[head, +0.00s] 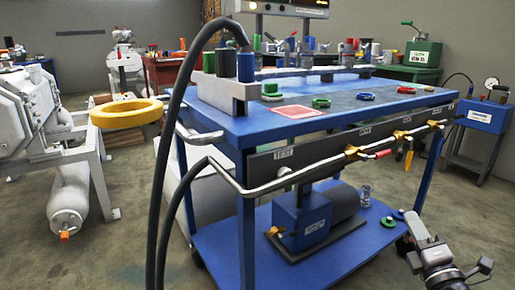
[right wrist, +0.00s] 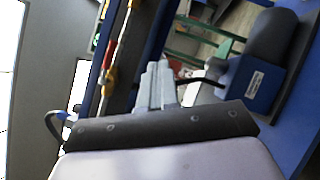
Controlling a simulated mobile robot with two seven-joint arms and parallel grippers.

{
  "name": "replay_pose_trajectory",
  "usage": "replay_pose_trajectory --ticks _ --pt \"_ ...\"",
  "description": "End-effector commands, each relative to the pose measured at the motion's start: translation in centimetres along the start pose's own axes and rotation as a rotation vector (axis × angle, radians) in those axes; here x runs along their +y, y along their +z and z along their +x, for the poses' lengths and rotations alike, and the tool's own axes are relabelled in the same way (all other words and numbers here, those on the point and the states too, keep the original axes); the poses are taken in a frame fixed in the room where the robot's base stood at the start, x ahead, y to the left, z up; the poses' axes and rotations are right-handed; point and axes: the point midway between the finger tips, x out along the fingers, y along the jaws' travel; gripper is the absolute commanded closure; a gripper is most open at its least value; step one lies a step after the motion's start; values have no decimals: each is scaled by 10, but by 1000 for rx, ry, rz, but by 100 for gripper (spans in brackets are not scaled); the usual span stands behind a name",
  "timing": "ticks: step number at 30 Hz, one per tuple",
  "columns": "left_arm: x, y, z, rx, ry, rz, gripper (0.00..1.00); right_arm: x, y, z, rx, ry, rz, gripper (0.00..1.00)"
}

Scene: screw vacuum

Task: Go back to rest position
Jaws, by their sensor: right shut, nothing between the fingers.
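My right gripper (head: 414,222) is at the lower right of the head view, in front of the blue cart's right end. Its grey fingers point up and away, shut, with nothing between them. In the right wrist view the same closed fingers (right wrist: 155,85) stand at the middle, apart from the cart. The blue cart (head: 262,125) fills the middle of the head view, with hoses and a pipe along its front. My left gripper is not in view.
A blue pump (head: 303,220) sits on the cart's lower shelf; it also shows in the right wrist view (right wrist: 252,82). Yellow valves (head: 402,135) stick out from the cart's front pipe. A yellow ring (head: 125,113) is at the left. Floor right of the cart is mostly clear.

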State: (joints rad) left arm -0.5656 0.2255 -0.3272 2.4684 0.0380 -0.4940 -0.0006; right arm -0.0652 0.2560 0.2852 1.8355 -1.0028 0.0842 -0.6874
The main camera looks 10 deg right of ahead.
Motion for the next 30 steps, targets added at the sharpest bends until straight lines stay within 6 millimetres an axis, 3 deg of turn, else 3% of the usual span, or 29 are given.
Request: replay_pose_trajectory --ticks 5,8,15,21,22,30 --pt "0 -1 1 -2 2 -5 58 17 -49 -27 52 -41 371 100" --pt "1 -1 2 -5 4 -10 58 30 -92 -56 96 -126 713 100" --pt "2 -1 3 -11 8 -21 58 69 -190 -139 180 -492 1489 100" --pt "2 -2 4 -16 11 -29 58 122 -249 -214 208 -897 1996 100" --pt "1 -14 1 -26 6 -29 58 128 -240 -204 193 -878 1970 100" --pt "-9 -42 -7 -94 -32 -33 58 146 -219 -190 114 -906 1926 100"
